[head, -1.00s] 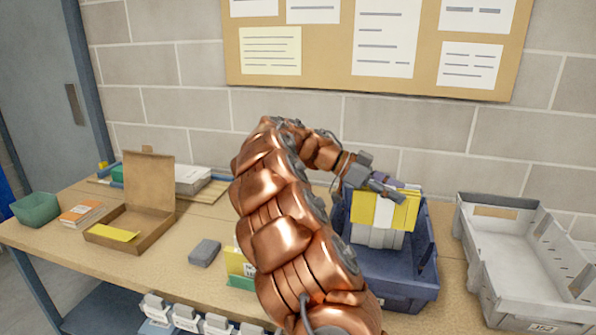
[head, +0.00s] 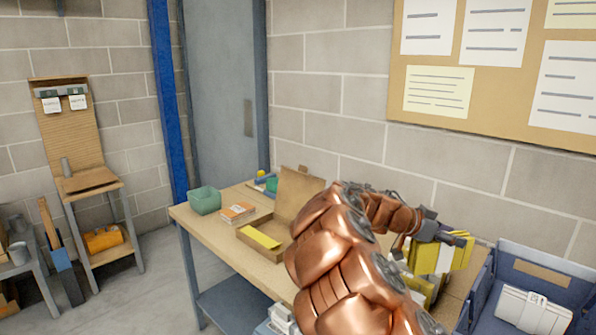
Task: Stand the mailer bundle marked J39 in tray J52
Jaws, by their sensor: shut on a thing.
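My gripper (head: 432,232) is shut on a yellow mailer bundle (head: 454,257) with a white band, at the right of the head view. The bundle is held up over the right part of the table, left of the blue bin. Its mark is too small to read, so I cannot tell whether it says J39. My copper arm hides part of the table below it. No tray marked J52 shows in this view.
The blue bin (head: 545,270) at the right holds a white bundle (head: 530,310). Open floor lies left of the table.

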